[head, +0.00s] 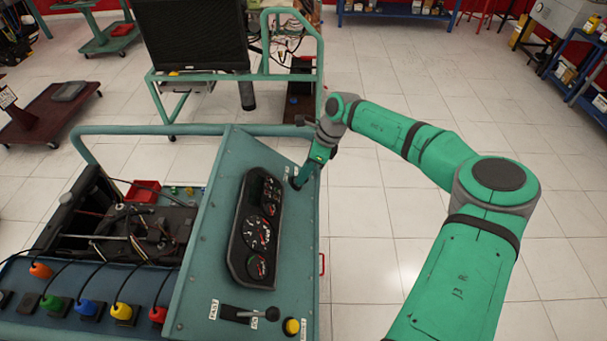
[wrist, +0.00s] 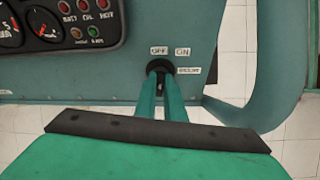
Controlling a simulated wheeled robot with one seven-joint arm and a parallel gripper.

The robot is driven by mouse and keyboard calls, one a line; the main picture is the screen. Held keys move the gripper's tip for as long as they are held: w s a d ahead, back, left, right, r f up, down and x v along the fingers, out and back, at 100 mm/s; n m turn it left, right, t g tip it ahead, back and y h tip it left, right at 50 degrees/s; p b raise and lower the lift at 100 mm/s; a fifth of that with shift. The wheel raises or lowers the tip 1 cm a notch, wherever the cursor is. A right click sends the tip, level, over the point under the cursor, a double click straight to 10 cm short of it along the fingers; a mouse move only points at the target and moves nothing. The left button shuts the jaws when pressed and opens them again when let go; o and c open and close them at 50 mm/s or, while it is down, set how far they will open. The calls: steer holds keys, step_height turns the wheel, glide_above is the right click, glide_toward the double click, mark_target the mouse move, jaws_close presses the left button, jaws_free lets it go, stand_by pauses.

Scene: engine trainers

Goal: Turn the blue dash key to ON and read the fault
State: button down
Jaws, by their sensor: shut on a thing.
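The dash key's dark round switch (wrist: 153,66) is on the teal dash panel in the wrist view, below an OFF label (wrist: 159,51) and an ON label (wrist: 183,52). A third, smaller label (wrist: 189,71) sits at its right. My gripper (wrist: 160,84) is shut on the key, its two green fingers meeting at the switch. The fingers hide most of the key, so its blue colour and exact angle cannot be told. In the head view my gripper (head: 299,182) is at the panel's right edge. Red lamps (wrist: 83,6) and a green lamp (wrist: 94,31) show on the gauge cluster (head: 258,228).
The sloped dash panel (head: 205,240) also carries a lever (head: 250,314) and a yellow knob (head: 292,326). Coloured plugs (head: 88,307) line the trainer at left. A teal frame tube (wrist: 285,60) is close right of the switch. Tiled floor to the right is clear.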

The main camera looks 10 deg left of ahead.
steer(key=m, duration=0.1)
steer(key=m+g, duration=0.1)
steer(key=m, duration=0.1)
steer(key=shift+f, duration=0.3)
steer(key=shift+w+f+m+g, duration=0.1)
steer(key=shift+m+g, duration=0.5)
steer(key=shift+m, duration=0.8)
steer(key=c, duration=1.8)
jaws_free()
steer(key=shift+c, duration=0.2)
steer(key=shift+a, duration=0.3)
steer(key=shift+w+d+r, duration=0.1)
steer(key=shift+d+r, duration=0.1)
steer(key=shift+d, duration=0.05)
